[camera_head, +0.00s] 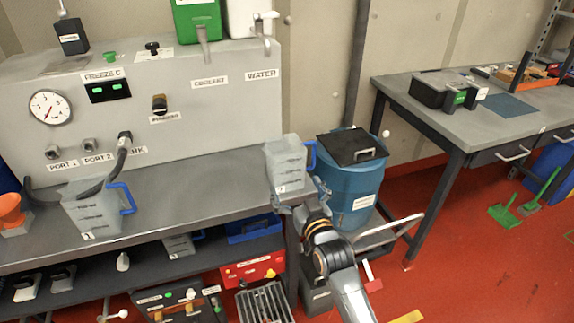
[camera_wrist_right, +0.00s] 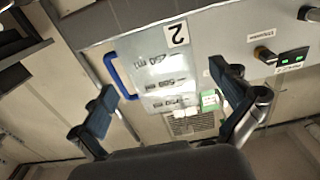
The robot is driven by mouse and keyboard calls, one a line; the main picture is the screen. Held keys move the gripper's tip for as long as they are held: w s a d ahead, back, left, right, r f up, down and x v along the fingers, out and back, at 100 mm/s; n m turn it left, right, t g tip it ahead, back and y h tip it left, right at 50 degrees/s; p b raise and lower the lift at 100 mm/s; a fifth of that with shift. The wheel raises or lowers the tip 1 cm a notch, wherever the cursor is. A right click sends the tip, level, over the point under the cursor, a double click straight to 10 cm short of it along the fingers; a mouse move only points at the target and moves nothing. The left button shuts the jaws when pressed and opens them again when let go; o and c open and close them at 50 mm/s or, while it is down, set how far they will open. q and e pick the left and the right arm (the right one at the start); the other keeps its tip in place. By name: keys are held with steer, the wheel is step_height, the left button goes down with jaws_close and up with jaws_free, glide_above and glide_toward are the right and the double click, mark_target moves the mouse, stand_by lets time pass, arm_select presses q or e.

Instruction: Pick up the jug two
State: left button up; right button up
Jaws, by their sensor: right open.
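Jug two (camera_head: 285,163) is a clear, translucent jug with a "2" label and a blue handle on its right. It stands upright at the right end of the grey bench (camera_head: 200,183). My right gripper (camera_head: 285,203) is in front of its lower part, just below the label. In the right wrist view, jug two (camera_wrist_right: 150,65) shows between and beyond the spread fingers of my right gripper (camera_wrist_right: 165,85), which is open and empty. Whether a finger touches the jug cannot be told. My left gripper is not in view.
A similar jug labelled "1" (camera_head: 92,212) stands at the left of the bench. A blue barrel with a black lid (camera_head: 350,185) is close to the right of jug two. The control panel (camera_head: 215,110) rises behind. The bench between the jugs is clear.

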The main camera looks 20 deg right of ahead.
mark_target(291, 178)
steer(key=w+p, duration=0.1)
steer(key=w, duration=0.5)
steer(key=shift+w, duration=0.25)
steer(key=c, duration=1.1)
